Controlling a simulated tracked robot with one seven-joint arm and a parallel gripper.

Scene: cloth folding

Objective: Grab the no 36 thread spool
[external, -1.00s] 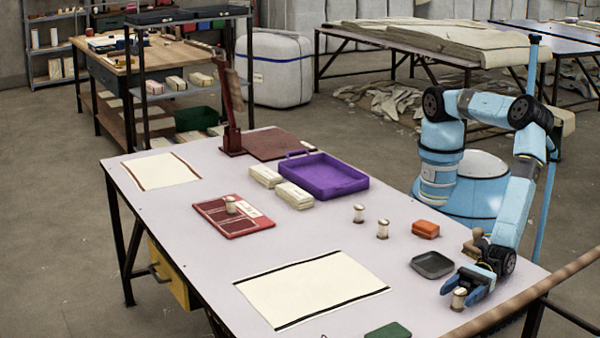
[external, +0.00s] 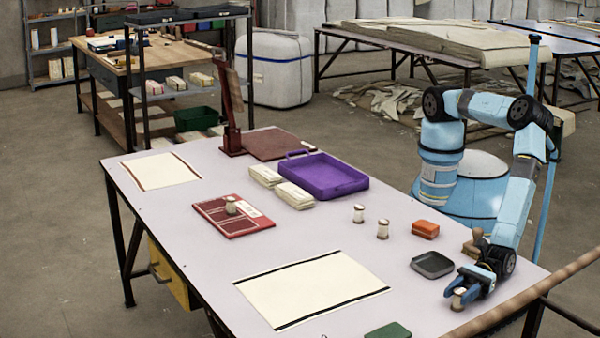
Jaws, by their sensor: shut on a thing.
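My gripper (external: 461,292) is at the right front of the table, low over its surface. Its blue fingers are shut on a thread spool (external: 458,299), which is partly hidden between them. Two more spools, one (external: 359,213) and another (external: 383,229), stand upright on the table to the left of the orange box. Another spool (external: 231,205) stands on the red board (external: 233,217). The spools look pale with brownish ends. No numbers on them can be read at this size.
A dark grey tray (external: 432,265) lies just left of my gripper, with an orange box (external: 425,229) behind it. A green item (external: 388,331) is at the front edge. A purple tray (external: 325,176) and cream cloth bundles (external: 294,195) stand farther back. A cream cloth (external: 310,288) lies flat.

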